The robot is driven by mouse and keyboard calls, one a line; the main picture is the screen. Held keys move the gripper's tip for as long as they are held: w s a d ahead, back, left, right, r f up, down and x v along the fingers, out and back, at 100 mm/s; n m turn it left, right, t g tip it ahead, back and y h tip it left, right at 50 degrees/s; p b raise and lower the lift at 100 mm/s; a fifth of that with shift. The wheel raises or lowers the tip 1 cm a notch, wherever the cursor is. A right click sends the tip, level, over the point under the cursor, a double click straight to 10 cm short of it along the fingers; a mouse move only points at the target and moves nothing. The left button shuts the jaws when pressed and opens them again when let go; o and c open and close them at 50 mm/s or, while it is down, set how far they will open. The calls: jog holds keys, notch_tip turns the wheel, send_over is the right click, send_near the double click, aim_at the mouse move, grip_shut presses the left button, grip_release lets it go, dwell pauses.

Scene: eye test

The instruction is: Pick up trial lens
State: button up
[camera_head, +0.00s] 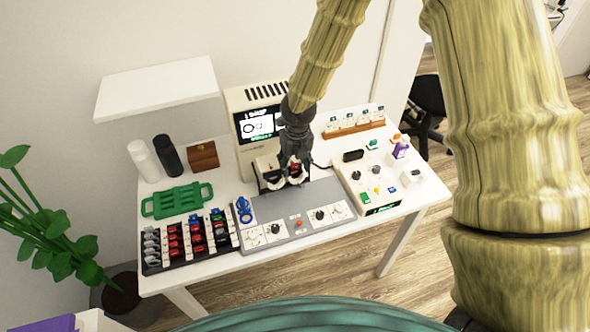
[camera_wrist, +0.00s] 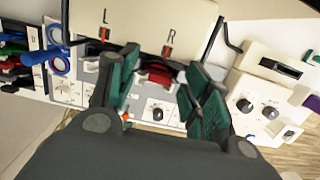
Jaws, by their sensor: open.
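My gripper (camera_head: 293,160) is open at the front of a cream machine (camera_head: 256,118). In the wrist view its two green fingers (camera_wrist: 162,78) stand apart, with a red trial lens piece (camera_wrist: 159,76) visible between them, below a cream panel (camera_wrist: 150,22) marked L and R. The red piece also shows in the head view (camera_head: 295,170), partly hidden by the gripper. I cannot tell whether the fingers touch it. More trial lenses, red, black and grey, stand in rows in a rack (camera_head: 212,257) at the table's front left.
A grey control panel (camera_head: 296,207) lies in front of the machine, with blue rings (camera_head: 244,211) at its left. A green tray (camera_head: 177,200), black and white cylinders and a brown box (camera_head: 203,155) stand left. A cream device with knobs (camera_head: 385,176) stands right. A white shelf (camera_head: 157,87) hangs above.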

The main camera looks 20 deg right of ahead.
aim_at(295, 164)
jog(key=c, duration=0.9)
grip_shut()
jog(key=shift+r+b, duration=0.45)
jog(key=shift+r, duration=0.35)
notch_tip(295, 164, up, 2)
jog(key=shift+b, duration=0.4)
jog(key=s+r+b, duration=0.1)
jog(key=s+b, duration=0.3)
jog(key=s, duration=1.2)
jog(key=shift+a+r+b, duration=0.2)
jog(key=shift+b, duration=0.15)
jog(key=o, duration=1.6)
grip_release()
jog(key=shift+o, duration=0.2)
jog(key=shift+r, duration=0.1)
